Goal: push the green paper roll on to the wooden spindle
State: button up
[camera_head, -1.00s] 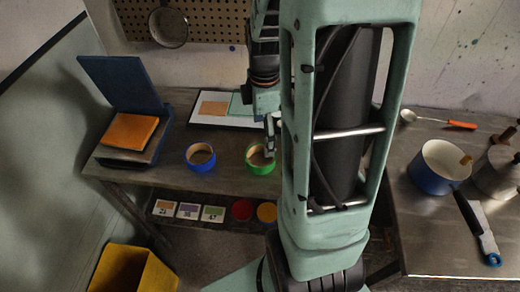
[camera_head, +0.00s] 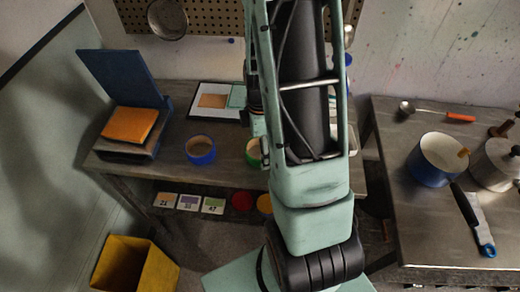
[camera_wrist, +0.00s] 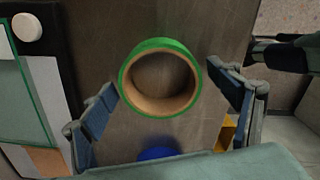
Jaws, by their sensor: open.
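The green paper roll (camera_head: 253,152) is a short green ring with a brown cardboard inside, on the dark workbench (camera_head: 228,165). In the head view my arm hides its right side. In the wrist view the green roll (camera_wrist: 160,104) shows its open hole and lies between the spread fingers of my gripper (camera_wrist: 164,82). The gripper is open, with a gap between each finger and the roll. In the head view the gripper is mostly hidden behind my arm. I cannot make out the wooden spindle in either view; my arm covers part of the bench.
A blue roll (camera_head: 201,150) stands left of the green one. A blue stand with an orange pad (camera_head: 130,125) is at the bench's left, a framed board (camera_head: 218,100) behind. Right is a metal table (camera_head: 400,180) with a blue bucket (camera_head: 437,160). A yellow bin (camera_head: 135,265) is below.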

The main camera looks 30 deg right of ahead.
jog(key=shift+c, duration=0.3)
jog(key=c, duration=1.2)
